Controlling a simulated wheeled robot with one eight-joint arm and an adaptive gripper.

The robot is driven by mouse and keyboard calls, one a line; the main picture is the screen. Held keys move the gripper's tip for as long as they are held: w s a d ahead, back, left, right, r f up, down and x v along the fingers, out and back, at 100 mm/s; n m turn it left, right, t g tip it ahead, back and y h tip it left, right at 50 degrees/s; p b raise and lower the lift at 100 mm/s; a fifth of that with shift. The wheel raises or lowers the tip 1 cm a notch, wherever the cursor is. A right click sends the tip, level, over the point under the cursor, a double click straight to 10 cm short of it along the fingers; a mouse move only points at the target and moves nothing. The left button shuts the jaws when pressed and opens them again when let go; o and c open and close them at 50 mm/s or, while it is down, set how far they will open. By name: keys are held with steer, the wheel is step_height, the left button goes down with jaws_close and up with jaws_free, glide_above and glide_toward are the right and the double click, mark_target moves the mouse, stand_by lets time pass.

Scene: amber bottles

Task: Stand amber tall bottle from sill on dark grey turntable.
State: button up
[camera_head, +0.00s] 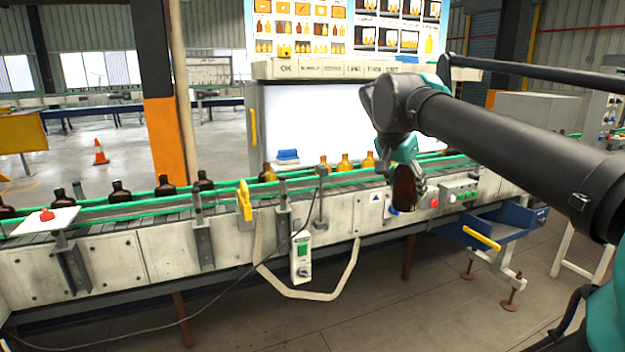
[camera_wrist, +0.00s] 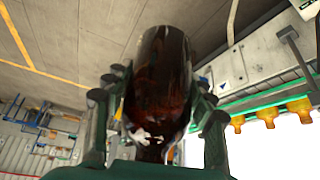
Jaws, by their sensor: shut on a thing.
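A dark amber tall bottle (camera_head: 404,190) is in my gripper (camera_head: 407,165), in front of the conveyor near its control buttons. In the wrist view the bottle (camera_wrist: 160,75) fills the middle, with the fingers of my gripper (camera_wrist: 160,100) on both sides of it. The gripper is shut on the bottle, which looks roughly upright in the head view. The floor and conveyor side show beyond it. I cannot make out a dark grey turntable in either view.
The conveyor has green rails (camera_head: 110,210). Dark bottles (camera_head: 121,192) stand at left and yellow-amber bottles (camera_head: 345,163) near the middle. A blue tray (camera_head: 490,230) juts out at right. A white plate with a red button (camera_head: 46,215) is at far left.

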steer(key=w+a+f+n+t+y, duration=0.1)
steer(key=w+a+f+n, duration=0.15)
steer(key=w+f, duration=0.95)
steer(key=w+a+f+n+t+y, duration=0.15)
steer(key=w+f+n, duration=0.25)
steer(key=w+f, duration=0.85)
steer(key=s+f+n+y, duration=0.1)
steer(key=s+f, duration=0.4)
steer(key=f, duration=0.5)
steer(key=s+f+n+y, duration=0.1)
steer(key=s+f+n, duration=0.1)
steer(key=s+f, duration=0.4)
step_height(320, 180, down, 4)
steer(key=shift+d+f, duration=0.1)
steer(key=shift+d, duration=0.05)
steer(key=shift+d+g, duration=0.15)
steer(key=shift+g, duration=0.1)
